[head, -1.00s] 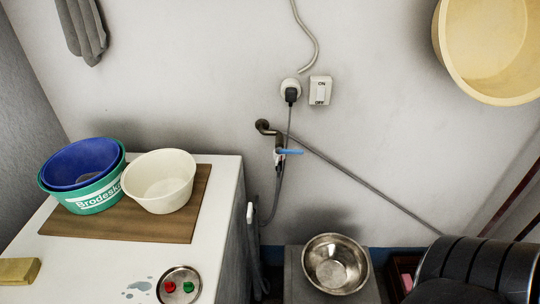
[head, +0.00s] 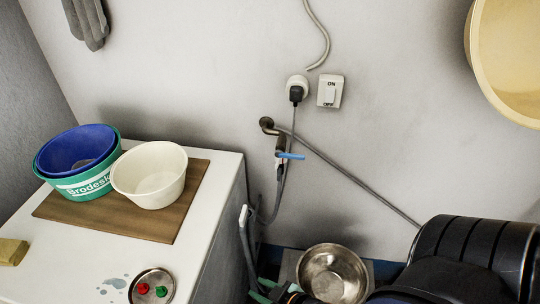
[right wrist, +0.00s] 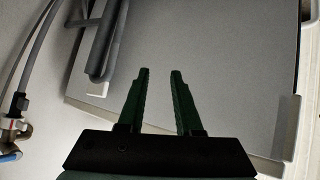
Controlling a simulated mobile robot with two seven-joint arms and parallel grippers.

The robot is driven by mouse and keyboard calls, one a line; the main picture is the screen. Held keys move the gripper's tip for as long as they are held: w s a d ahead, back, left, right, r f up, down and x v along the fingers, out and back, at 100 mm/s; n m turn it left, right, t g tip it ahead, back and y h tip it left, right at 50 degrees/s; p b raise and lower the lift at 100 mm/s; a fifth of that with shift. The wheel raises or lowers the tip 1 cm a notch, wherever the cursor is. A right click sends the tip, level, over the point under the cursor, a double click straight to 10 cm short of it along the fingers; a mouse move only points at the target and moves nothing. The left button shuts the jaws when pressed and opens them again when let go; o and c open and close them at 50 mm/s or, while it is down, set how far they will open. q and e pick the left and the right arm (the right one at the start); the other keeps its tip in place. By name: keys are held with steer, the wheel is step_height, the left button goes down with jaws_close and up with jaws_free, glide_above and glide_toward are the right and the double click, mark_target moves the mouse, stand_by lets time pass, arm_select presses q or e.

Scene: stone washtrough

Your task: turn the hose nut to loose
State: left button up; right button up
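The wall tap with its blue lever (head: 290,156) is in the middle of the head view, with a grey hose (head: 274,205) hanging below it. The hose nut is too small to make out clearly there. In the right wrist view, a pale metal hose fitting (right wrist: 15,126) shows at the left edge, beside a blue lever end (right wrist: 10,156). My right gripper (head: 258,286) is low in the head view, below and apart from the tap. In the right wrist view its dark green fingers (right wrist: 160,70) are apart with nothing between them. My left gripper is not in view.
The white machine (head: 232,190) at left carries a brown board (head: 75,209), basins and a dish with red and green knobs (head: 152,287). A steel bowl (head: 332,273) stands low on the right. A socket plug (head: 296,92) and switch (head: 330,91) are above the tap.

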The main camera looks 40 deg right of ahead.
steer(key=w+d+r+n+t+h+b, duration=0.1)
steer(key=w+d+r+n+t, duration=0.1)
steer(key=w+d+r+n, duration=0.4)
steer(key=w+d+r+n+t+h+b, duration=0.1)
steer(key=d+r+n+t+h, duration=0.2)
steer(key=d, duration=0.6)
steer(key=w+d+r+n+t, duration=0.2)
steer(key=w+d+r+n, duration=0.2)
steer(key=d+r, duration=0.25)
steer(key=w+d+f, duration=0.1)
steer(key=w+d, duration=0.1)
steer(key=w, duration=1)
steer(key=shift+f, duration=0.1)
jaws_close()
